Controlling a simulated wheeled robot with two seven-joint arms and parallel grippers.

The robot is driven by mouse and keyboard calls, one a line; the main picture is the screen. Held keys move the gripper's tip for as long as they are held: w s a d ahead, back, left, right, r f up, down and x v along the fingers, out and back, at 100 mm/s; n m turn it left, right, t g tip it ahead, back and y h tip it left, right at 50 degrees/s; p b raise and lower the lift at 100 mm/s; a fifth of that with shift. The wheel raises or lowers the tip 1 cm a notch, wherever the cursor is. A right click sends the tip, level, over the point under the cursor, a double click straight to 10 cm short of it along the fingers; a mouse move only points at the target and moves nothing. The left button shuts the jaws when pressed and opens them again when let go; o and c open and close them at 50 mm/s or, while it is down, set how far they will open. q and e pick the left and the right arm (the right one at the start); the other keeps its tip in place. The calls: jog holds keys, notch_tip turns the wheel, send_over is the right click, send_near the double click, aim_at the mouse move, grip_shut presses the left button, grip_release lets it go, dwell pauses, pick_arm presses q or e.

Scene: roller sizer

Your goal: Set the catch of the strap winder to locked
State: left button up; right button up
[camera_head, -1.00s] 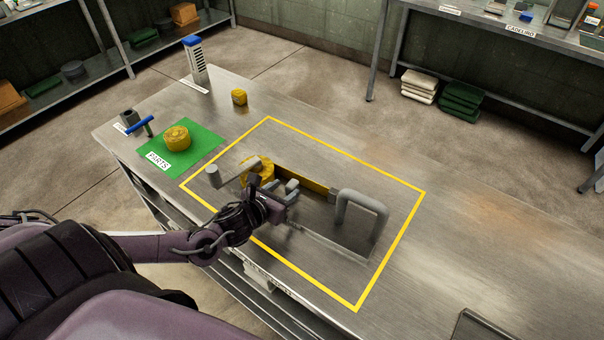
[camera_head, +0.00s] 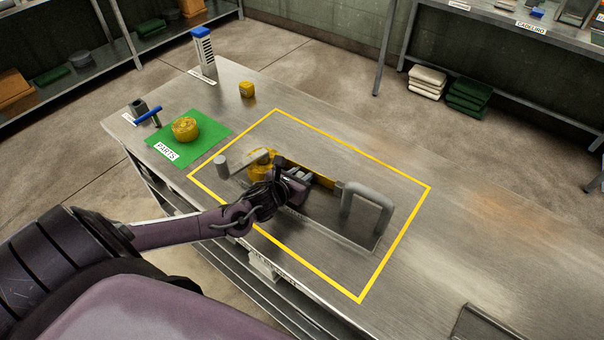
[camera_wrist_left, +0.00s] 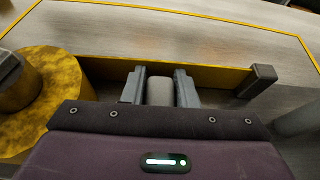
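The strap winder stands inside the yellow outline on the bench. It has a yellow spool (camera_wrist_left: 50,95), a crank with a grey knob (camera_head: 221,166), a long yellow bar (camera_head: 318,179) and a grey U-shaped handle (camera_head: 366,202). My left gripper (camera_head: 303,173) is low over the winder, between spool and handle. In the left wrist view its fingers (camera_wrist_left: 160,88) stand either side of a rounded grey piece (camera_wrist_left: 160,92), possibly the catch; whether they press on it is unclear. A dark grey block (camera_wrist_left: 262,78) sits at the bar's right end. My right gripper is out of view.
A green mat (camera_head: 215,131) marked PARTS carries a yellow roll (camera_head: 185,129). Behind are a blue-handled tool (camera_head: 147,117), a blue-topped slotted tower (camera_head: 204,52) and a yellow block (camera_head: 247,90). The bench right of the outline is mostly clear.

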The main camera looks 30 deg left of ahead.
aim_at(299, 175)
pick_arm(q)
grip_shut()
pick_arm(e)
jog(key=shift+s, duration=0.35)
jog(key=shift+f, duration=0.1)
pick_arm(q)
jog(key=shift+w+b, duration=0.45)
jog(key=shift+w, duration=0.15)
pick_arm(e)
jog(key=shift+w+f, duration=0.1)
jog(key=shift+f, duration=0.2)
pick_arm(q)
jog(key=o, duration=0.5)
grip_release()
jog(key=v, duration=0.8)
jog(key=shift+w, duration=0.1)
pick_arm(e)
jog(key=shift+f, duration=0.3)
